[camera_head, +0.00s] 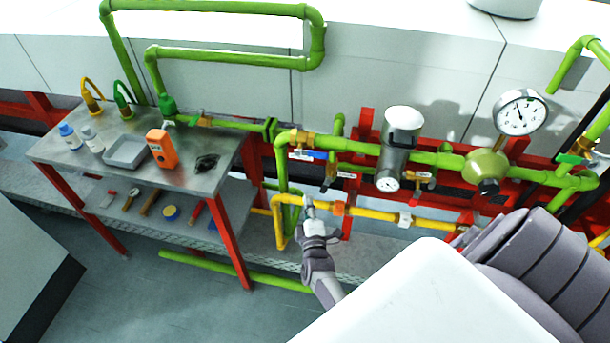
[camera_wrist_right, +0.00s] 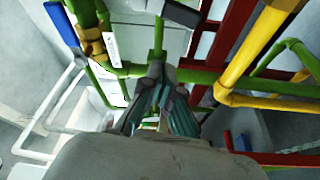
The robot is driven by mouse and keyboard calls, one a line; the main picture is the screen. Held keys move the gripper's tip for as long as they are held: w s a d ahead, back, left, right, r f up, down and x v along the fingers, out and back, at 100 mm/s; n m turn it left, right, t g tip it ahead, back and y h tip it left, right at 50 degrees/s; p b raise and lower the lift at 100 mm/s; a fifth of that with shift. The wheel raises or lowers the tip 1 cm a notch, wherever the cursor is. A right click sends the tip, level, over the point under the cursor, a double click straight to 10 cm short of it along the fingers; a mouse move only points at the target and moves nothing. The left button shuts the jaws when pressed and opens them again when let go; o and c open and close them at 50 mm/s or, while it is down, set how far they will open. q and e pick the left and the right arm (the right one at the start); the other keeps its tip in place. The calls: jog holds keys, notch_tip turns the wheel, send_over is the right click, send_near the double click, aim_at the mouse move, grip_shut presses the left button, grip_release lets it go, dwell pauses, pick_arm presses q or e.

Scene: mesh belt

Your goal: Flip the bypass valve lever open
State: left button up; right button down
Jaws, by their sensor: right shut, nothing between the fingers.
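Two valve levers show near my right gripper (camera_head: 309,207); I cannot tell which is the bypass one. A blue lever (camera_head: 308,154) lies roughly along the green pipe, beside a brass valve body; it is also at the upper left of the right wrist view (camera_wrist_right: 62,22). A dark lever (camera_head: 328,180) sits lower and to its right; a dark bar, likely this lever (camera_wrist_right: 182,14), shows at the top of the wrist view. My right gripper is shut and empty, below both levers and apart from them, close to the yellow pipe (camera_head: 375,218). My left gripper is out of view.
Green pipes (camera_head: 350,146) and red frame bars surround the gripper closely. A grey filter housing (camera_head: 398,150) and a pressure gauge (camera_head: 520,113) stand to the right. A metal table (camera_head: 75,157) with bottles, a tray and an orange meter stands left.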

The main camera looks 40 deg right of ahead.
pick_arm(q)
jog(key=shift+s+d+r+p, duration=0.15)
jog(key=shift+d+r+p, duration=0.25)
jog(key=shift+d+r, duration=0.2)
pick_arm(e)
jog(key=shift+v, duration=2.35)
jog(key=shift+w+a, duration=0.15)
jog(key=shift+a, duration=0.05)
